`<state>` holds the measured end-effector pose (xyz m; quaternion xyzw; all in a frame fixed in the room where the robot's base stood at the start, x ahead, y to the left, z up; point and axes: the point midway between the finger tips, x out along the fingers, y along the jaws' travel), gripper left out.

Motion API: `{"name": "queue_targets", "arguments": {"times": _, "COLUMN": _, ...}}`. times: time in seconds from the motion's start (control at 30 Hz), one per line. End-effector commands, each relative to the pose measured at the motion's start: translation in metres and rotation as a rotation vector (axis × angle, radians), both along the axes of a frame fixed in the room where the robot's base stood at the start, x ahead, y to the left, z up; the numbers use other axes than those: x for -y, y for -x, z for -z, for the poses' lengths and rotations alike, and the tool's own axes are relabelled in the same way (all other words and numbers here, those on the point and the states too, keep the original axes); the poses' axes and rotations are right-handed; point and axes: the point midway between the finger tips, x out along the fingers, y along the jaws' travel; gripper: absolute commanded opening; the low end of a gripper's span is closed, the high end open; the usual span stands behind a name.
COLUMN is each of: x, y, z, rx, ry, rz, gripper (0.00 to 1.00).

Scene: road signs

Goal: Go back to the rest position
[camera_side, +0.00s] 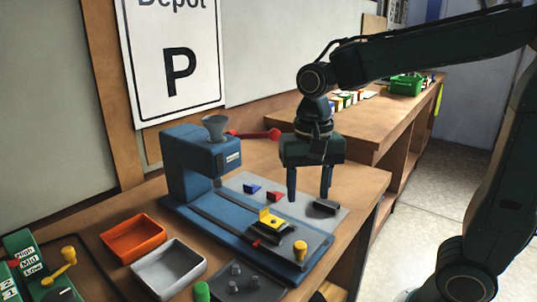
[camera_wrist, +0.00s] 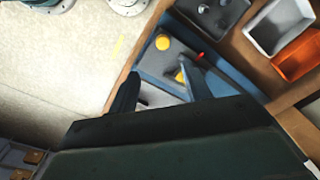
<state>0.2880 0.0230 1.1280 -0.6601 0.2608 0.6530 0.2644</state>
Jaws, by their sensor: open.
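My gripper (camera_side: 309,195) hangs above the right part of the blue machine's base, fingers pointing down. Its two fingers are spread apart with nothing between them. In the wrist view the open gripper (camera_wrist: 160,90) shows its two dark fingers over the machine. The blue machine (camera_side: 190,155) stands on the wooden table, with a grey funnel on top and a red-knobbed lever (camera_side: 272,134). A yellow piece (camera_side: 270,218) sits on the machine's base, left of and below my fingers. A dark block (camera_side: 322,208) lies on the grey plate under the gripper.
An orange tray (camera_side: 134,238) and a grey tray (camera_side: 170,268) stand at the front left. A blue piece (camera_side: 250,188) and a red piece (camera_side: 274,196) lie on the grey plate. A green box (camera_side: 407,84) stands on the far bench. Open floor (camera_side: 420,200) lies right of the table.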

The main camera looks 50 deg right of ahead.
Motion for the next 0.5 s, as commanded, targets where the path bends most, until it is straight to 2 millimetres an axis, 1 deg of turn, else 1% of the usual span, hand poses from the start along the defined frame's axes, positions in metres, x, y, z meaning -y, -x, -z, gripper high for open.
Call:
{"name": "queue_targets", "arguments": {"times": 0.27, "x": 0.007, "y": 0.025, "z": -0.012, "rx": 0.105, "ry": 0.003, "rz": -0.153, "gripper": 0.49}}
{"name": "queue_targets", "arguments": {"times": 0.5, "x": 0.014, "y": 0.057, "z": -0.02, "rx": 0.236, "ry": 0.038, "rz": -0.36, "gripper": 0.49}}
